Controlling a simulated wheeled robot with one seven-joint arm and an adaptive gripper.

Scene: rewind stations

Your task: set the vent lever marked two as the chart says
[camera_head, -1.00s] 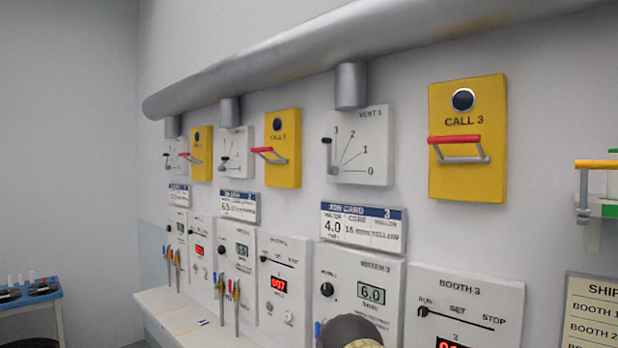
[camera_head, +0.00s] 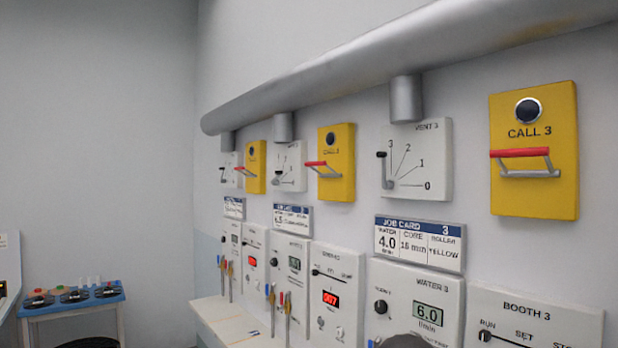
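The vent plate second from the front (camera_head: 296,158), white and small, is on the wall between two yellow call boxes, under a duct stub. Its black lever (camera_head: 278,172) is at the plate's left side; its number setting is too small to read surely. The nearer plate reads VENT 3 (camera_head: 432,145), with its black lever (camera_head: 382,168) upright near the 3 mark. No settings chart for the vents shows in the current view. My gripper is not in view, so its state does not show.
A call box (camera_head: 337,135) with a red handle juts out right of the second vent plate. A big grey duct (camera_head: 380,55) runs above. Job cards, water panels and booth panels line the wall below, over a pale ledge (camera_head: 230,318). A blue-topped table (camera_head: 70,308) stands far left.

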